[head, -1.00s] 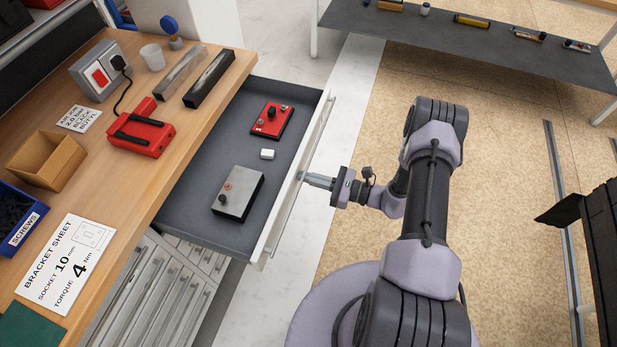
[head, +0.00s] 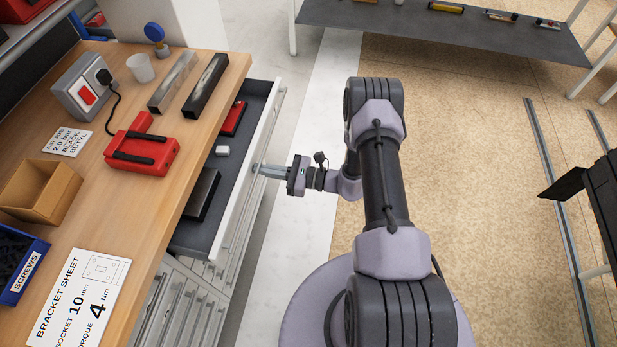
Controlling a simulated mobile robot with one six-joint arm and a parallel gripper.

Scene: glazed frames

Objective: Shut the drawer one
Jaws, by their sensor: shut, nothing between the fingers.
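The drawer (head: 226,150) under the wooden workbench is partly open. Its grey floor shows as a narrow strip beyond the bench edge, with a white front panel (head: 236,200). Inside lie a red box (head: 233,117), a small white block (head: 222,151) and a dark box (head: 203,194), the red and dark ones partly hidden under the bench top. My gripper (head: 262,170) is shut and empty. Its fingertips are at the outside of the drawer front, near its middle, and look to be touching it. The exact contact is too small to tell.
On the bench (head: 130,205) stand a red tool (head: 143,150), a cardboard bin (head: 38,190), a cup (head: 140,68), metal bars and a blue screws bin (head: 18,265). More closed drawers (head: 180,305) are below. A dark shelf (head: 440,22) stands at the back.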

